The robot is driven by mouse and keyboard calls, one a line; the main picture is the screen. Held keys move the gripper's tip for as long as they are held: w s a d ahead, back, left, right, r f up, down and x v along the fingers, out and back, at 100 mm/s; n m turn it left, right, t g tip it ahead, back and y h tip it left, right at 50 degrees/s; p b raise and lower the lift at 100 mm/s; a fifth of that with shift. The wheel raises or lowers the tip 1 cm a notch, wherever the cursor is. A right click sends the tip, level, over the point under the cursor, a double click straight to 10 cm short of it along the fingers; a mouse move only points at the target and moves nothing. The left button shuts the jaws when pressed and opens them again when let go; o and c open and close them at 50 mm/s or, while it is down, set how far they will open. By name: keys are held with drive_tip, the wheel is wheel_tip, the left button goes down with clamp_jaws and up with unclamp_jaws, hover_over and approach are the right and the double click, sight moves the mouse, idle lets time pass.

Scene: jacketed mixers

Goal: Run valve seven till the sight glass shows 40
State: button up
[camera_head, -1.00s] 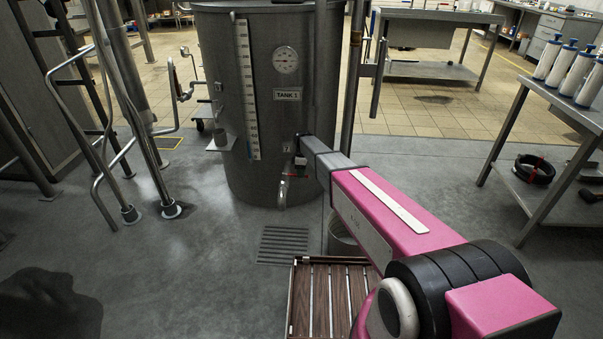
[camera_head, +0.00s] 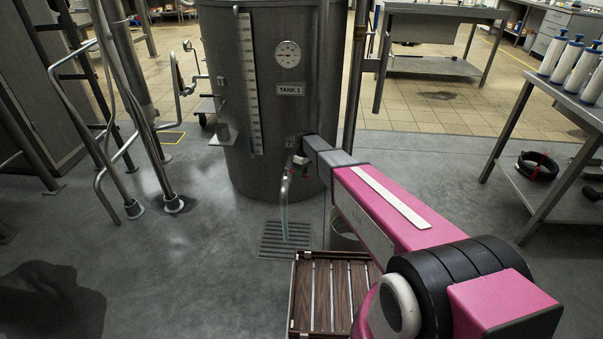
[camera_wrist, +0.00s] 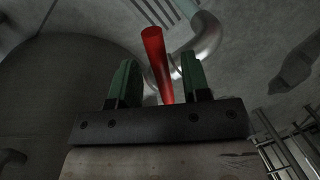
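The grey tank (camera_head: 215,75), labelled TANK 1, carries a long white scale strip with the sight glass (camera_head: 250,95). Its level is too small to read. Valve seven's spout (camera_head: 285,185) is low on the tank by a small 7 tag (camera_head: 290,142), and a pale stream runs from it to the floor drain (camera_head: 272,238). In the wrist view the red valve handle (camera_wrist: 154,50) stands between the green fingers of my gripper (camera_wrist: 160,78), with gaps visible on both sides. In the head view the gripper is at the valve, partly hidden by my arm.
A round dial gauge (camera_head: 288,54) is on the tank. A slatted wooden platform (camera_head: 325,290) and a bucket (camera_head: 343,237) are below my arm. Metal railings (camera_head: 125,165) stand left, a bench (camera_head: 570,95) right.

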wheel_tip(320, 180, up, 11)
drive_tip(key=w+d, duration=0.1)
drive_tip(key=shift+w+f, duration=0.2)
drive_tip(key=shift+w, duration=0.2)
idle(7.0)
